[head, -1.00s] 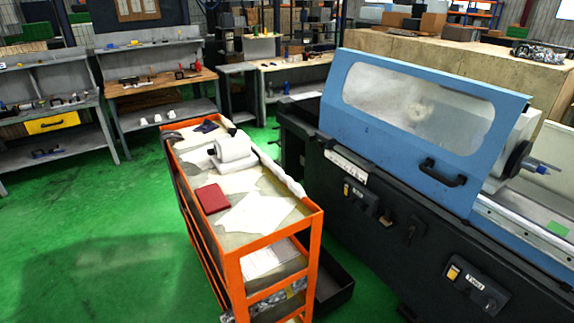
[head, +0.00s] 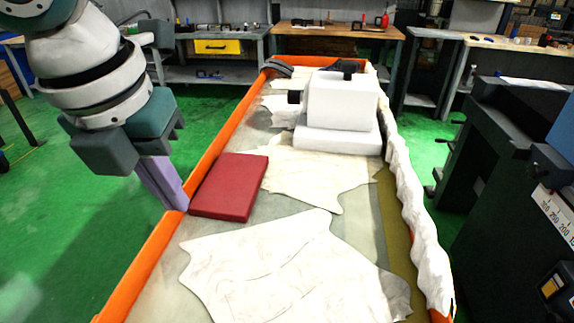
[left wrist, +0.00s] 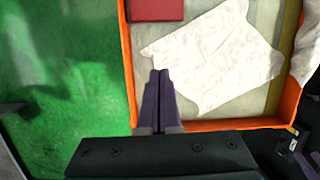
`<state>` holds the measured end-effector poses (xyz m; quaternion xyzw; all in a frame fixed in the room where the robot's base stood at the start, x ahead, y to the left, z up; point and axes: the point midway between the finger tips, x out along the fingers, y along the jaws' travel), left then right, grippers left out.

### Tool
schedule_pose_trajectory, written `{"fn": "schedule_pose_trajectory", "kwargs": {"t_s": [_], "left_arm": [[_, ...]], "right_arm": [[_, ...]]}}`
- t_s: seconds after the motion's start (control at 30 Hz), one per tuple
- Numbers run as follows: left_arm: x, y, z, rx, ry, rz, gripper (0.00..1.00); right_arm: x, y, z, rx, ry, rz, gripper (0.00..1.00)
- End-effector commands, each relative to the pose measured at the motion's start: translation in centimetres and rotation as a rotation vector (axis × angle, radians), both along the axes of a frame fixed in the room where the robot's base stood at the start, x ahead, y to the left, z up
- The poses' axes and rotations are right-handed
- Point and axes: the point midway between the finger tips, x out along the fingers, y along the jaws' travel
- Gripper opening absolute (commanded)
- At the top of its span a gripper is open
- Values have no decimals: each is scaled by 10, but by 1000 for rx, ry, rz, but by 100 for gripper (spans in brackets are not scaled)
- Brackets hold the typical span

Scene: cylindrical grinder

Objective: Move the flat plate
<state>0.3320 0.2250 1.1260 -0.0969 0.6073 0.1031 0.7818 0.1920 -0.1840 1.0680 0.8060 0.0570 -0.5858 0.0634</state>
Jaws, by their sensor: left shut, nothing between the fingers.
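The flat plate looks to be the red rectangular slab (head: 230,186), lying flat on the cart top near its left rim. Its lower part also shows at the top of the left wrist view (left wrist: 156,10). My left gripper (head: 180,207) points down at the cart's left rim, just left of the slab's near left corner in the head view. In the left wrist view its purple fingers (left wrist: 160,73) are together with nothing between them, apart from the slab. My right gripper is not in view.
The orange cart (head: 150,255) has raised rims. Crumpled pale sheets (head: 290,265) lie beside and in front of the slab. A white block-like device (head: 340,108) stands behind it. A dark machine (head: 510,170) is at the right; green floor is open at left.

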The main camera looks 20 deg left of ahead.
Motion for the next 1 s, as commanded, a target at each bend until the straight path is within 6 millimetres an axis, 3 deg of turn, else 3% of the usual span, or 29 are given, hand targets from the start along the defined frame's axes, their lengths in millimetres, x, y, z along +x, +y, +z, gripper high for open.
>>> {"fn": "schedule_pose_trajectory", "kwargs": {"t_s": [0.03,0.27,0.67,0.8,1.0], "left_arm": [[2,4,-7,15,2,-21,0],[6,7,-25,25,12,-48,0],[27,12,-107,25,9,-46,0],[49,17,-101,24,5,-45,0],[63,21,-101,25,5,-47,0]], "right_arm": [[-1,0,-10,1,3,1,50],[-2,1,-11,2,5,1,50],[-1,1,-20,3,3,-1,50],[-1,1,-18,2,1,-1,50],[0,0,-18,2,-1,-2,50]]}}
